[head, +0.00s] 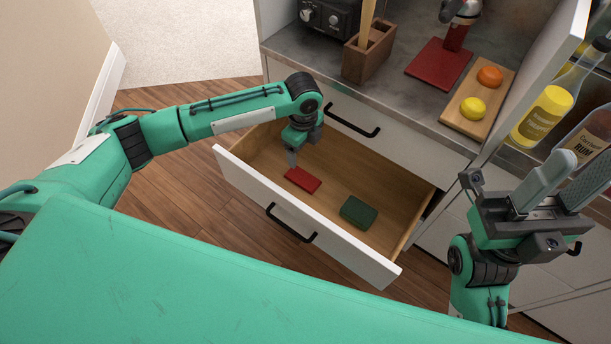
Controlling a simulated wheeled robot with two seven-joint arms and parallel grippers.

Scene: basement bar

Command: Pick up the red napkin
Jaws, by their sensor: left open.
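The red napkin (302,179) lies flat on the wooden floor of the open drawer, towards its left side. My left gripper (292,158) points down into the drawer, just above and behind the napkin. It is open and seems empty; its fingers are partly hidden by its own body, and I cannot tell whether they touch the napkin. My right gripper (583,160) is raised at the right, away from the drawer, with its fingers apart and nothing between them.
A dark green folded item (358,212) lies in the drawer (263,202), right of the napkin. The counter above holds a wooden box (366,62), a red mat (437,66) and a board (501,95) with fruit. Bottles (541,116) stand at the right.

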